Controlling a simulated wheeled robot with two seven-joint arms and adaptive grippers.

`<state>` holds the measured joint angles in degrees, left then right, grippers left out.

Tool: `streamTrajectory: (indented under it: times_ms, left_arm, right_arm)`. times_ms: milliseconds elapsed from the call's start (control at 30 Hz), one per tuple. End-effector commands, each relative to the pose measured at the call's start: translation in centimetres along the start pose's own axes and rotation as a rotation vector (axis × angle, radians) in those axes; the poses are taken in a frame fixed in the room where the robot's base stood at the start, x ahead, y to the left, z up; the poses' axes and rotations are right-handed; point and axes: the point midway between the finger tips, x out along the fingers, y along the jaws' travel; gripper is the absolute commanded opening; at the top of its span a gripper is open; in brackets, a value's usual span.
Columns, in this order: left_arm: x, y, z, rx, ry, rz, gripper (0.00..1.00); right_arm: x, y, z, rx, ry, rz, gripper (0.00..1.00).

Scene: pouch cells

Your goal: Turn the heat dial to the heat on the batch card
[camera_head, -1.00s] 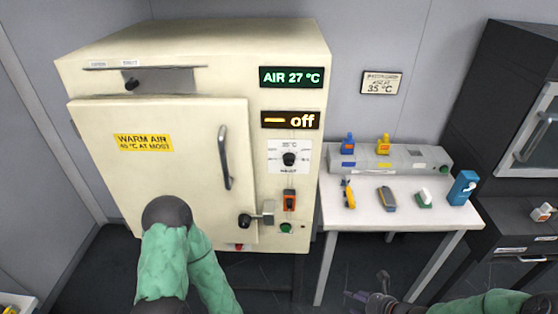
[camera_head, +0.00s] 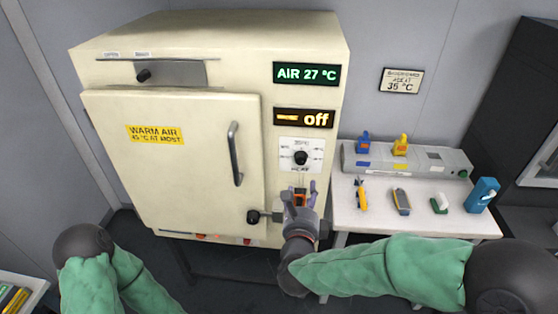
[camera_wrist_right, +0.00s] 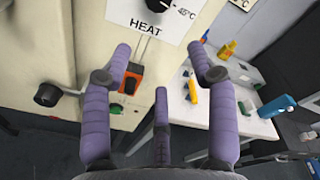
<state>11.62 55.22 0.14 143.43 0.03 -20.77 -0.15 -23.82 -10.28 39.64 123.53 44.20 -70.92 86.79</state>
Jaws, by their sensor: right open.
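The heat dial (camera_head: 301,157) is a black knob on a white plate at the right of the cream oven's front. It also shows at the top of the right wrist view (camera_wrist_right: 154,4), cut off, with "HEAT" and "45°C" printed by it. The batch card (camera_head: 401,81) on the wall reads 35 °C. My right gripper (camera_head: 299,193) is open and empty, just below the dial and in front of the orange switch (camera_head: 299,198). In the right wrist view its purple fingers (camera_wrist_right: 163,65) are spread apart, with the dial beyond their tips. My left gripper is out of view.
The oven door (camera_head: 180,170) is closed, with its latch handle (camera_head: 262,216) left of my right gripper. A white table (camera_head: 380,220) at the right holds bottles and small tools.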

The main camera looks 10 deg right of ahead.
Motion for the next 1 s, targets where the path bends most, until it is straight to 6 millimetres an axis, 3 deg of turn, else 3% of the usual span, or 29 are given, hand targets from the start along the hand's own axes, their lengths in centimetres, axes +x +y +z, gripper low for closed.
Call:
streamTrajectory:
  times_ms: [100, 267, 700, 1000]
  left_arm:
    - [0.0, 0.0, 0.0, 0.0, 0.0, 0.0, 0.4]
    - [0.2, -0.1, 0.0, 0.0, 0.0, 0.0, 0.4]
    - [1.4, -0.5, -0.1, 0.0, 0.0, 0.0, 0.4]
    - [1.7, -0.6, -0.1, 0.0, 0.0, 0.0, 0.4]
  right_arm:
    - [-0.7, -1.4, 1.7, 0.038, -0.054, -0.054, 0.58]
    - [0.1, -1.8, 1.9, 0.047, -0.063, -0.067, 0.58]
    - [7.4, -2.1, 2.2, 0.045, -0.059, -0.064, 0.58]
    - [9.8, -2.4, 2.5, 0.044, -0.061, -0.064, 0.58]
